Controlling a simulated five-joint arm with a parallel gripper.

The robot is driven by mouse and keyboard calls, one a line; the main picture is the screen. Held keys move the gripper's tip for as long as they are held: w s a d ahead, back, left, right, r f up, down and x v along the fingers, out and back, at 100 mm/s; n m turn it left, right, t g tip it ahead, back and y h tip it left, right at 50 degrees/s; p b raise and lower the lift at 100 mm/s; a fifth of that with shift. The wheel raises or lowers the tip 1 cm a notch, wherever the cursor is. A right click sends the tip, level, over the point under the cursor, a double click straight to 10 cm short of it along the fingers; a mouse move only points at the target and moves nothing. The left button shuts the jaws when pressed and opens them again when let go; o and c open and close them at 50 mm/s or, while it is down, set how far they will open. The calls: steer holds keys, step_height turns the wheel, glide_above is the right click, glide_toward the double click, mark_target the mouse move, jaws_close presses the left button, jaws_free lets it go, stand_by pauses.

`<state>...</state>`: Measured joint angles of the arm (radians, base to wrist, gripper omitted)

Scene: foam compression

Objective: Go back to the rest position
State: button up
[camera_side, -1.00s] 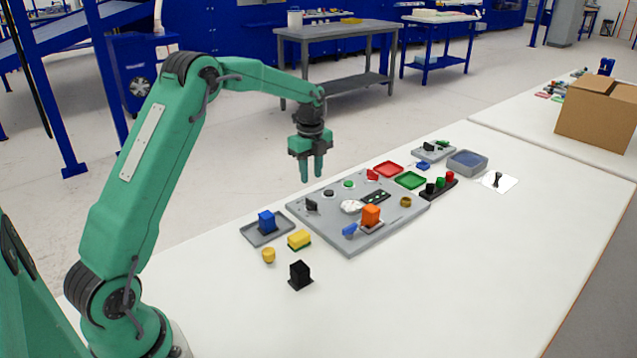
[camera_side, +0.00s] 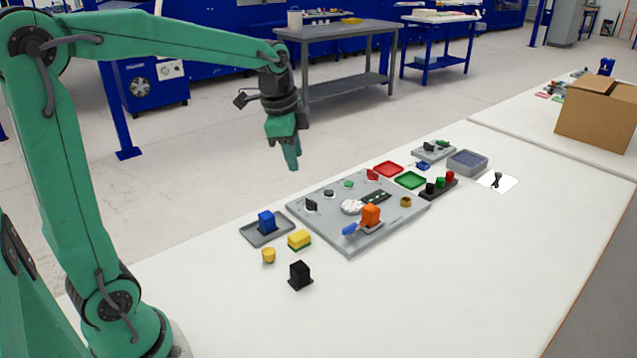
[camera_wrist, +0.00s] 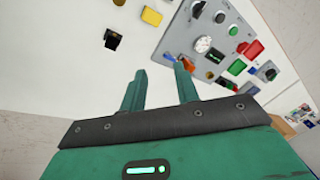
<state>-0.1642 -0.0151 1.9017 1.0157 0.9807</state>
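My gripper (camera_side: 292,165) is in the air above and beyond the far left edge of the table, touching nothing. In the wrist view its two green fingers (camera_wrist: 160,78) stand apart with nothing between them, so it is open and empty. In the side view the fingers overlap and point down. The grey board (camera_side: 345,240) lies on the table to the right of and below my gripper. It bears an orange block (camera_side: 371,215), a white round piece (camera_side: 350,207) and several small parts.
On the white table (camera_side: 440,290) stand a blue block (camera_side: 267,221) in a grey tray, a yellow sponge-like block (camera_side: 299,240), a yellow knob (camera_side: 268,256) and a black block (camera_side: 300,274). Red (camera_side: 388,169) and green (camera_side: 410,180) trays lie behind. A cardboard box (camera_side: 590,115) stands far right.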

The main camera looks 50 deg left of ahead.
steer(key=s+d+n+t, duration=0.1)
steer(key=s+d+n, duration=0.2)
steer(key=s, duration=0.5)
steer(key=s+d+n+t, duration=0.1)
steer(key=s+d+n, duration=0.2)
steer(key=s+n, duration=0.3)
steer(key=shift+s+d+f+t, duration=0.3)
steer(key=shift+s+f+t, duration=0.1)
steer(key=shift+s, duration=1.3)
